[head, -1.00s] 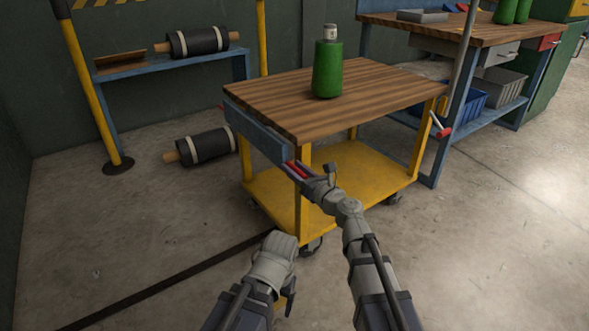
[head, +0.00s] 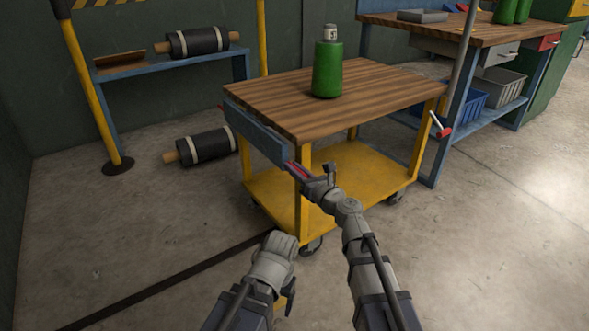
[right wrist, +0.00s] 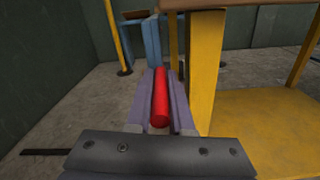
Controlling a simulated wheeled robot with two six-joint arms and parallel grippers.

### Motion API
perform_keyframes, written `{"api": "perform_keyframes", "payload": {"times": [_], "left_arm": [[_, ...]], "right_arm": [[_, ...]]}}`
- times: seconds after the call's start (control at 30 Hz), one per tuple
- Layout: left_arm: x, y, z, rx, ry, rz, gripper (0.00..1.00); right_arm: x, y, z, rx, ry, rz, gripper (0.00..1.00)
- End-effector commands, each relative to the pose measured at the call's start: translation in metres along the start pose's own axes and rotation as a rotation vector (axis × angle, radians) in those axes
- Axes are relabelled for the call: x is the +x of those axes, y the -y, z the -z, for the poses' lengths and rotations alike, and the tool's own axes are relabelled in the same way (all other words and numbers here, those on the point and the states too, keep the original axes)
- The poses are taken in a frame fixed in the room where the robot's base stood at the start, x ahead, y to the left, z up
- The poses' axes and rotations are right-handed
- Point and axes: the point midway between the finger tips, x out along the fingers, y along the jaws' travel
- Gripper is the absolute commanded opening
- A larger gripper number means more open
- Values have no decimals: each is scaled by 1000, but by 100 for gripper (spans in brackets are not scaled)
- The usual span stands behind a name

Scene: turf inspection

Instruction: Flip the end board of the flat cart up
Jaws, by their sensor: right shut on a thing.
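The flat cart has a brown wooden top (head: 365,92), yellow legs and a yellow lower deck (head: 350,175). Its blue end board (head: 255,133) hangs down along the left end of the top. My right gripper (head: 297,170) is at the near end of the board, shut on a red bar-shaped handle. In the right wrist view the red handle (right wrist: 160,100) lies lengthwise between the two fingers, beside a yellow leg (right wrist: 205,70). My left gripper (head: 275,250) is low in front of the cart, apart from it; its fingers are not clear.
A green bottle-like container (head: 328,68) stands on the cart top. A dark roll (head: 207,146) lies on the floor to the left, and another (head: 198,41) rests on a blue rack. A workbench (head: 440,27) stands behind right.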

Motion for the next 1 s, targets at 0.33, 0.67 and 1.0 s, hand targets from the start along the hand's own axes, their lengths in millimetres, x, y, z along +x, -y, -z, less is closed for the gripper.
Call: {"api": "perform_keyframes", "payload": {"times": [0.33,0.67,1.0], "left_arm": [[0,0,0,0,0,0,82],[0,0,0,0,0,0,82],[-5,0,0,0,0,0,82]], "right_arm": [[0,0,0,0,0,0,0],[0,0,0,0,0,0,0],[0,-1,-5,0,0,0,0]]}}
